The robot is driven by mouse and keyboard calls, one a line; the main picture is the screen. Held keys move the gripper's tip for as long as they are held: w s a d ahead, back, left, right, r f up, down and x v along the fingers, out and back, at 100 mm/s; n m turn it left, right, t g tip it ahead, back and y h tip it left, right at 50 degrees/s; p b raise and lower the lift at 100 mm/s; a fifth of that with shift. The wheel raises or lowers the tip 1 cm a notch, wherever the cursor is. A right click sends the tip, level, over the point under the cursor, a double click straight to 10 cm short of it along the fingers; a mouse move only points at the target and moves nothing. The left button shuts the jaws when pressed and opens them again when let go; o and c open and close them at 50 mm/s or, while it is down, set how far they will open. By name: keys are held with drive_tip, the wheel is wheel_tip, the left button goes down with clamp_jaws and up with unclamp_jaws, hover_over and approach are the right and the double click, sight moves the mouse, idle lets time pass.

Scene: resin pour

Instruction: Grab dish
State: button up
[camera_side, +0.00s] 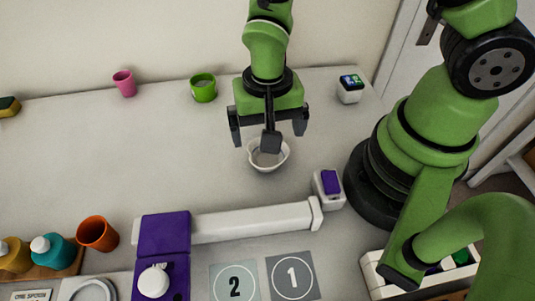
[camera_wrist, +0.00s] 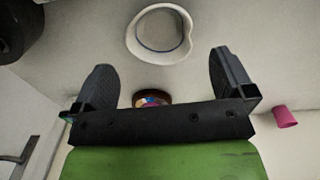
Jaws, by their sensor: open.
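The dish (camera_side: 268,160) is a small white bowl with a pouring lip, standing upright on the table. My gripper (camera_side: 267,124) points down and is open, with its fingers spread above and slightly behind the dish in the side view. A dark part of my gripper hides some of the far rim. In the wrist view the dish (camera_wrist: 158,57) lies beyond the open fingertips of my gripper (camera_wrist: 162,75), roughly centred between them and not touching either.
A green cup (camera_side: 203,88) and a pink cup (camera_side: 124,83) stand behind left. A white box with a purple top (camera_side: 329,187) and a long white bar (camera_side: 255,221) lie in front. The table left of the dish is clear.

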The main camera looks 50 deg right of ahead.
sight(267, 161)
drive_tip(key=shift+s+a+f, duration=0.1)
drive_tip(key=shift+f, duration=1.35)
drive_tip(key=shift+a+f, duration=0.1)
drive_tip(key=shift+f, duration=1.35)
drive_tip(key=c, duration=0.9)
